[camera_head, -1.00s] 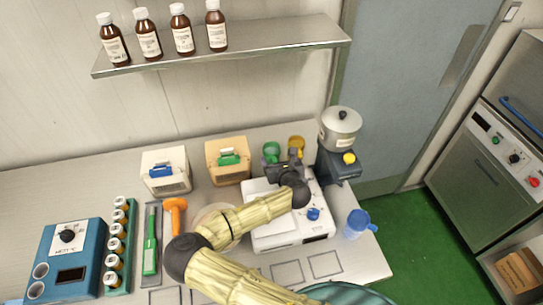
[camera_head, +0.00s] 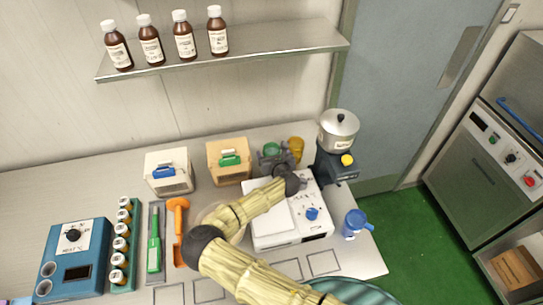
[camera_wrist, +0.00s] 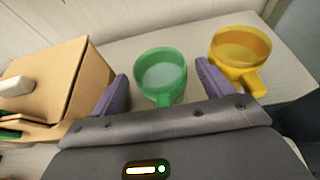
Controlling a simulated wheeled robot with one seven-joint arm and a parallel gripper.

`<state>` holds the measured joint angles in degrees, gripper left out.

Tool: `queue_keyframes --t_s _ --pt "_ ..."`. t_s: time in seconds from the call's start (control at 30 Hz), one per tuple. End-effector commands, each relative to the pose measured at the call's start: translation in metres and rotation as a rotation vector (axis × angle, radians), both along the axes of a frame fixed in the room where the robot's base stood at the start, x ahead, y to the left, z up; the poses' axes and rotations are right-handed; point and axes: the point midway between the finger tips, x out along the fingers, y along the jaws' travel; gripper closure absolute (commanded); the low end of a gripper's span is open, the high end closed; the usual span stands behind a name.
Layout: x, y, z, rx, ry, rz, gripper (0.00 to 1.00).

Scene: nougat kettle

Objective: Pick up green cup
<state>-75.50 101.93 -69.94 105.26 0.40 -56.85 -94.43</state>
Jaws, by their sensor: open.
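The green cup (camera_wrist: 161,75) stands upright on the counter in the wrist view, its handle toward my gripper. In the head view the green cup (camera_head: 271,149) is mostly hidden behind my gripper (camera_head: 277,159). In the wrist view my gripper (camera_wrist: 163,92) is open, with one purple finger on each side of the cup's near part. I cannot tell whether either finger touches it.
A yellow cup (camera_wrist: 240,58) stands close on the right; it also shows in the head view (camera_head: 296,150). A tan box (camera_wrist: 45,85) is close on the left. A white device (camera_head: 290,235) lies below my arm. A pot (camera_head: 338,130) stands at right.

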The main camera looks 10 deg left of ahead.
Motion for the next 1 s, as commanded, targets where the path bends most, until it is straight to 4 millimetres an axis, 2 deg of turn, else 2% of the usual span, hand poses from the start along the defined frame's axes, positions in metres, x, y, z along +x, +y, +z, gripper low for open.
queue_keyframes --t_s 0.2,0.77,1.0 --pt "0.016 0.007 -0.006 0.001 0.000 0.000 0.21" --pt "0.016 0.007 -0.008 0.000 0.000 -0.001 0.21" --pt "0.016 0.007 -0.008 0.000 0.000 0.000 0.66"
